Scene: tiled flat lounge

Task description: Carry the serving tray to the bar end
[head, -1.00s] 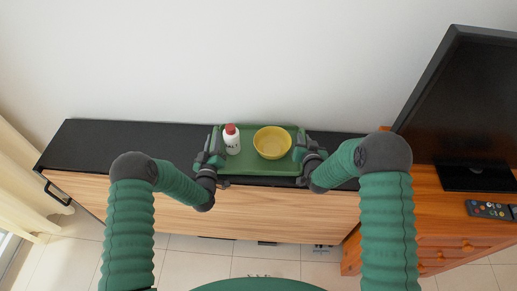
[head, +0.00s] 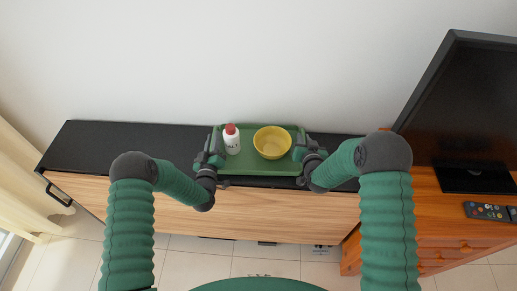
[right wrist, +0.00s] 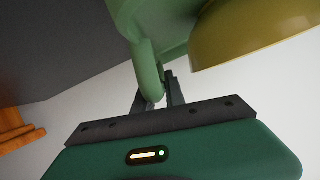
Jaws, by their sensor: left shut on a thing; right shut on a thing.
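The green serving tray (head: 255,168) is at the black top of the long cabinet, in the middle of the head view. A white bottle with a red cap (head: 232,141) stands upright on its left part. A yellow bowl (head: 272,142) sits on it right of the bottle. My left gripper (head: 215,150) is shut on the tray's left side. My right gripper (head: 300,150) is shut on its right side. In the right wrist view the right gripper's fingers (right wrist: 160,90) close around the tray's green handle (right wrist: 147,70), with the bowl (right wrist: 250,35) above right. I cannot tell whether the tray touches the cabinet.
The black cabinet top (head: 130,145) is bare left of the tray. Right of it is a short bare stretch, then an orange wooden dresser (head: 440,205) with a television (head: 465,110) and a remote control (head: 488,211). A white wall stands behind. A curtain (head: 25,190) hangs at left.

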